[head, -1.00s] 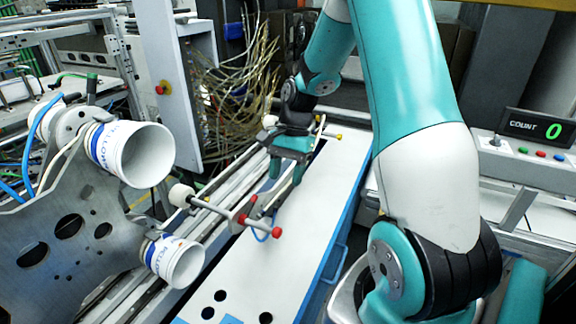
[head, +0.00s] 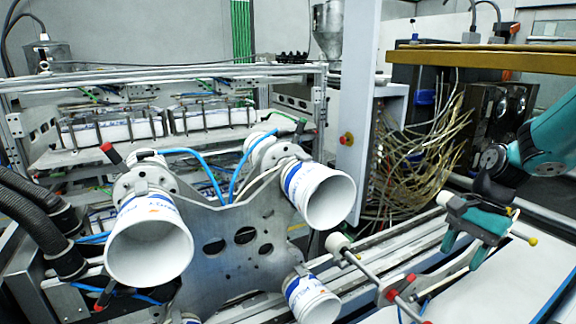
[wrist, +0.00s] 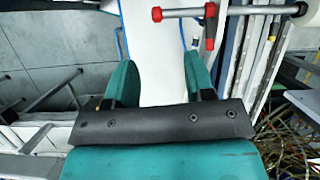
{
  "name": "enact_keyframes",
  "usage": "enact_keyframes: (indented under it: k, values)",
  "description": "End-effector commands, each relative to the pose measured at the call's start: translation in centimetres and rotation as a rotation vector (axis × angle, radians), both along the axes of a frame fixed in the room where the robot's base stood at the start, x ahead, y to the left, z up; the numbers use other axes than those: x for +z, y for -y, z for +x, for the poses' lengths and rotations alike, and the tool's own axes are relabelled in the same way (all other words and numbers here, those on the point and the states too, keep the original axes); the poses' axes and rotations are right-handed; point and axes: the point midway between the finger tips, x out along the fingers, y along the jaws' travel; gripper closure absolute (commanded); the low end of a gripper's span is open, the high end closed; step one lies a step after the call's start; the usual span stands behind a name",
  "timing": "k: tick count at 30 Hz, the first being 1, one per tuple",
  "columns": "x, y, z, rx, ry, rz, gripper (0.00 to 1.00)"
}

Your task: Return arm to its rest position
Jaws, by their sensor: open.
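My gripper (head: 464,250) shows at the right of the head view, above the white panel beside the metal rails. Its two teal fingers are apart and point down. In the wrist view the open fingers (wrist: 160,78) stand either side of a strip of white panel (wrist: 155,35), with nothing between them. My teal arm (head: 555,140) comes in from the right edge of the head view; most of it is out of the picture.
A rod with red knobs (head: 410,279) lies close to the gripper's left; it also shows in the wrist view (wrist: 185,13). White labelled cups (head: 150,245) sit on a metal plate (head: 235,280) at left. Loose cables (head: 410,150) hang behind. A yellow beam (head: 480,58) crosses the upper right.

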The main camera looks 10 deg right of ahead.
Motion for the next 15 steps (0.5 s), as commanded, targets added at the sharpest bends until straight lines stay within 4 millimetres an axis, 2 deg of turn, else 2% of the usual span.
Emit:
enact_keyframes:
  k: [2,5,6,9,12,15]
  values:
    - [1.3,-3.9,-0.4,0.175,0.079,0.0,0.51]
    - [3.4,-10.4,-2.4,0.499,0.219,0.011,0.51]
    - [4.0,-13.0,-3.8,0.642,0.279,0.02,0.51]
    - [5.2,-18.3,-7.9,0.983,0.428,0.045,0.51]
    - [5.7,-21.9,-12.0,1.27,0.553,0.075,0.51]
    - [5.9,-23.7,-15.2,1.471,0.644,0.098,0.51]
